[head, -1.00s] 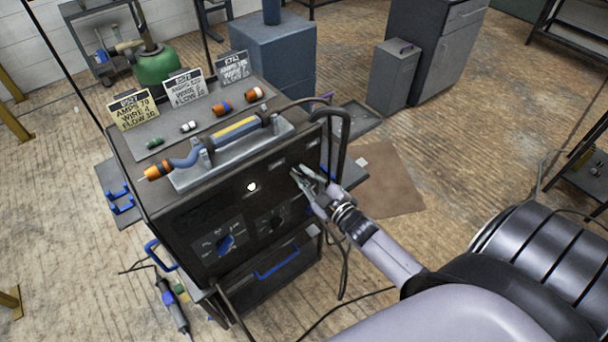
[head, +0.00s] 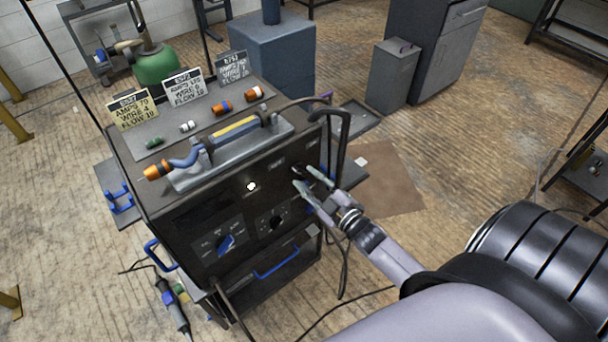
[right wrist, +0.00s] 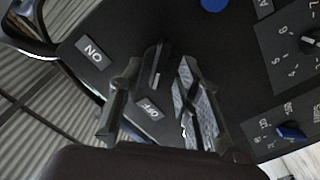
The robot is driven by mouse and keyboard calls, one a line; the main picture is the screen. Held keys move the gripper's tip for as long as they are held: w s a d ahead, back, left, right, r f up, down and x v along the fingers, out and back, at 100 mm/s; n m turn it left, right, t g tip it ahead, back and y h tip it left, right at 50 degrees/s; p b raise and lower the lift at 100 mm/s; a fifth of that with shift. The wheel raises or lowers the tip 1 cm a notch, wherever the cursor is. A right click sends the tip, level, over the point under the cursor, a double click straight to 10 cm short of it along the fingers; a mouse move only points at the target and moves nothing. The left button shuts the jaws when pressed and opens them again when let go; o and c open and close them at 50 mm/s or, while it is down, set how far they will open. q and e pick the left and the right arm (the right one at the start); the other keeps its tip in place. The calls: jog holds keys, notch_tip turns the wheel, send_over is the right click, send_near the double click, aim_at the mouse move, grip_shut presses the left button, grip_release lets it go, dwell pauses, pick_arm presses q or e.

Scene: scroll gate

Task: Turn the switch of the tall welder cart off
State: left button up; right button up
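The tall welder cart (head: 185,225) is a dark box with a front panel of knobs. Its switch (right wrist: 157,66) is a dark lever on that panel, seen in the right wrist view between my right fingers. An ON label (right wrist: 93,53) lies to the left of it and an OFF label (right wrist: 150,107) just below it. I cannot tell clearly which label the lever points to. My right gripper (head: 304,177) is open at the upper right of the front panel, with a finger on each side of the switch; contact is unclear. My left gripper is not in view.
A white lamp (head: 252,186) glows on the panel, above a blue knob (head: 226,243). A torch (head: 222,146) and several cards and nozzles are on top. A black hose (head: 343,140) loops beside my right gripper. A blue cabinet (head: 272,58) stands behind.

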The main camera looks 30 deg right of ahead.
jog(key=s, duration=0.9)
jog(key=shift+s+d, duration=0.3)
jog(key=shift+d, duration=0.1)
